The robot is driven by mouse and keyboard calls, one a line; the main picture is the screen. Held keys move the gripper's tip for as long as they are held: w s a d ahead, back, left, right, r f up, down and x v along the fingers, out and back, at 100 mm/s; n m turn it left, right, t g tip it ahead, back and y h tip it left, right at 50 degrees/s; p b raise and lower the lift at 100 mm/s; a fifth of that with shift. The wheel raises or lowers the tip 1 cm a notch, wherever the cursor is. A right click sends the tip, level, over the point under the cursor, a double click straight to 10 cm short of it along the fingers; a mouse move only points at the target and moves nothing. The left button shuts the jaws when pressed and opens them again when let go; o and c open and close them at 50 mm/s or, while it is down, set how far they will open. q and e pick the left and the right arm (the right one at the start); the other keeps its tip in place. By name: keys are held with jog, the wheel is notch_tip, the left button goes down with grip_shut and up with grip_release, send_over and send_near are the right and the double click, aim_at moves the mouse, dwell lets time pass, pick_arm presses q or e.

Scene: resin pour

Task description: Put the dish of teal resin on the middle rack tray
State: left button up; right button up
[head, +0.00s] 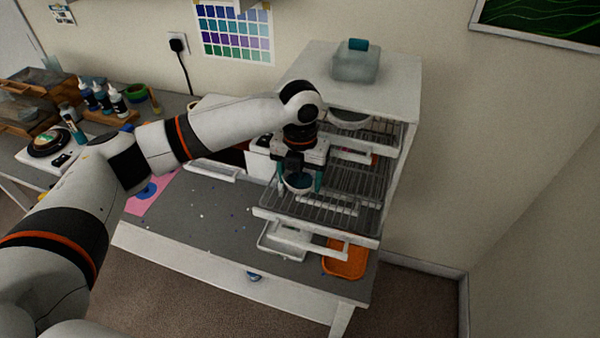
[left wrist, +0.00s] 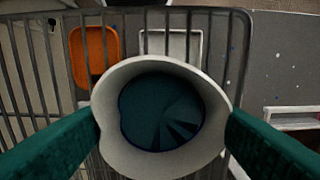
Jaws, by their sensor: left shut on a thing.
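My left gripper (head: 299,182), with teal fingers, is shut on a small off-white dish (head: 298,184) at the drying rack. In the left wrist view the dish (left wrist: 112,128) sits between both fingers, and dark teal resin (left wrist: 160,108) covers its bottom. Wire bars of a rack tray (left wrist: 40,75) lie below the dish there. In the head view the dish is over a wire tray (head: 335,212) that sticks out towards me. I cannot tell whether the dish touches the bars. Another wire tray (head: 385,136) is higher up. My right gripper is not in view.
The white rack cabinet (head: 395,85) carries a clear container with a teal lid (head: 356,62). An orange tray (head: 345,258) and a white tray (head: 283,240) lie below the wire trays. Bottles (head: 103,98) and a pink mat (head: 145,197) are left on the grey table (head: 205,225).

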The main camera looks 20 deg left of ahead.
aim_at(300, 185)
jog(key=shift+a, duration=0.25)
pick_arm(q)
jog(key=o, duration=1)
jog(key=shift+f, duration=0.15)
notch_tip(300, 185, up, 12)
jog(key=b, duration=0.3)
jog(key=shift+r, duration=0.2)
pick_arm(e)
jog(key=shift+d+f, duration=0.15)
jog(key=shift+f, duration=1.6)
